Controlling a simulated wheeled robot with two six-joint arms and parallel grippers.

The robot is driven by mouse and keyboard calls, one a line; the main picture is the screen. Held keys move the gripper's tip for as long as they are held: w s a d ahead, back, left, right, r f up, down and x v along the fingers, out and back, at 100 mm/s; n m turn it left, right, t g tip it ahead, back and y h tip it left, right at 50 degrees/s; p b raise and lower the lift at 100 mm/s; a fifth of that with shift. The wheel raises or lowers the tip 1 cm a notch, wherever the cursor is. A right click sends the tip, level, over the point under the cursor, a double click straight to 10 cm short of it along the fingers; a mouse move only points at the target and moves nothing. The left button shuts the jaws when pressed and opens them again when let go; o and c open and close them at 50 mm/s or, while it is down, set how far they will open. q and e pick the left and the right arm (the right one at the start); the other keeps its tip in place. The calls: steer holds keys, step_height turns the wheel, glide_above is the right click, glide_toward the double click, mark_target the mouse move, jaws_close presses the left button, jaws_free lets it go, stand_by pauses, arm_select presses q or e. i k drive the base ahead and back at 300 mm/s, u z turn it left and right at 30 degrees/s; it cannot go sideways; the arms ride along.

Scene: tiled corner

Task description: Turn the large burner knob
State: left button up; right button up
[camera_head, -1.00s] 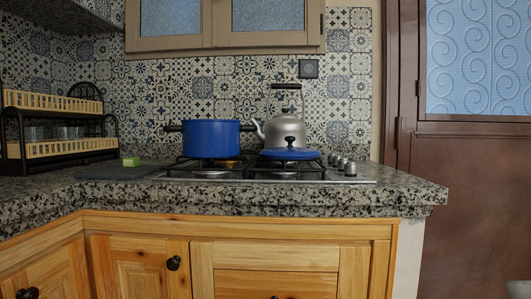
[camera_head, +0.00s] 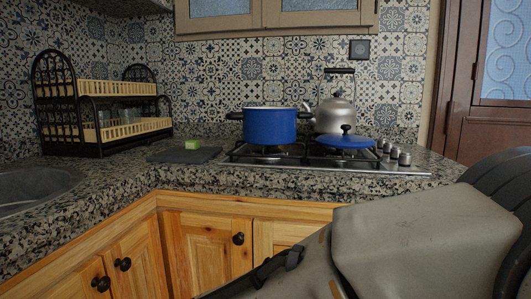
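The burner knobs (camera_head: 392,151) stand in a small metallic cluster at the right end of the gas stove (camera_head: 408,169). Which knob is the large one I cannot tell for sure; the front one (camera_head: 405,158) looks biggest. A blue pot (camera_head: 270,127) sits on the left burner. A blue lid (camera_head: 345,141) lies on the front right burner, and a steel kettle (camera_head: 335,115) stands behind it. A grey arm part of mine fills the lower right, in front of the counter. Neither gripper's fingers show.
A black and wooden two-tier rack (camera_head: 100,112) stands at the left by the sink (camera_head: 30,186). Cabinet doors (camera_head: 205,245) with black knobs are below the granite counter (camera_head: 120,195).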

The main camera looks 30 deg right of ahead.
mark_target(394, 154)
steer(key=u, duration=0.05)
steer(key=i, duration=0.35)
steer(key=u, duration=0.8)
steer(key=k, duration=1.05)
steer(key=z, duration=1.85)
steer(key=i, duration=0.5)
